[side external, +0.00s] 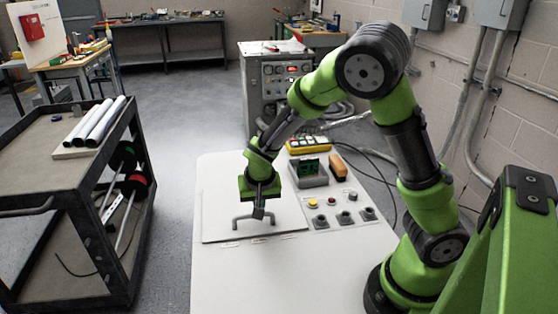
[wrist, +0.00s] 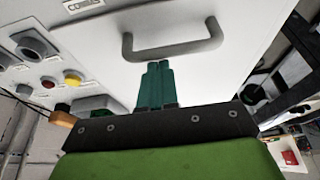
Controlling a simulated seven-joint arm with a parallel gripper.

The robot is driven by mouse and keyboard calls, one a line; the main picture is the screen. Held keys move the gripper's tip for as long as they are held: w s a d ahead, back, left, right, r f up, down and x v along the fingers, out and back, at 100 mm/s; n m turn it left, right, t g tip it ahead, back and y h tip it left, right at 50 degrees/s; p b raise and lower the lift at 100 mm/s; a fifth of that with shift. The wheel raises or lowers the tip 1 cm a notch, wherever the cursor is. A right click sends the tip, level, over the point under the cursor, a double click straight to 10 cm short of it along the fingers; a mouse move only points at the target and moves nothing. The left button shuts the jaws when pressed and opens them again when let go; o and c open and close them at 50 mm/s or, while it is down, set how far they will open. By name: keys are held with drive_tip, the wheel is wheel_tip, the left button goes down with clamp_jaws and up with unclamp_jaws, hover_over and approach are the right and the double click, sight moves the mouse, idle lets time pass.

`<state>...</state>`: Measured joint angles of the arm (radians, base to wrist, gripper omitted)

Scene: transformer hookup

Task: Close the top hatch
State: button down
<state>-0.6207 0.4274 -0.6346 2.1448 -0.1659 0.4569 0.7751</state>
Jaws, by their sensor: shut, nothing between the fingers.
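The top hatch (side external: 215,222) is a flat white panel with a grey bar handle, lying on top of the white cabinet (side external: 235,285). The handle (side external: 240,221) stands up from the panel; in the wrist view the handle (wrist: 172,50) spans the upper middle. My gripper (side external: 258,213) is low over the hatch, close to the handle. In the wrist view my gripper (wrist: 155,66) has its two green fingers pressed together, with their tips just below the handle bar. The fingers hold nothing. I cannot tell whether they touch the handle or panel.
Right of the hatch are a red button (side external: 331,201), a yellow button (side external: 313,203) and several dark sockets (side external: 345,218). Behind them stand a green-topped block (side external: 308,170) and an orange-brown part (side external: 338,167). A black cart (side external: 75,190) stands at the left, with open floor between.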

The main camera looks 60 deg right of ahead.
drive_tip(key=shift+s+a+f, duration=0.2)
drive_tip(key=shift+s+a, duration=0.05)
drive_tip(key=shift+a, duration=0.1)
drive_tip(key=w+d, duration=0.1)
drive_tip(key=w+d+r, duration=0.1)
drive_tip(key=w+d, duration=0.1)
drive_tip(key=d+v, duration=0.1)
drive_tip(key=v, duration=0.8)
drive_tip(key=s+a+r+n+t+y, duration=0.2)
drive_tip(key=s+r, duration=0.3)
drive_tip(key=s, duration=0.3)
drive_tip(key=s+a+r+n+t+y, duration=0.2)
drive_tip(key=s+a+r, duration=0.3)
drive_tip(key=s, duration=0.3)
drive_tip(key=shift+r+n+y, duration=0.35)
drive_tip(key=shift+n+y, duration=0.15)
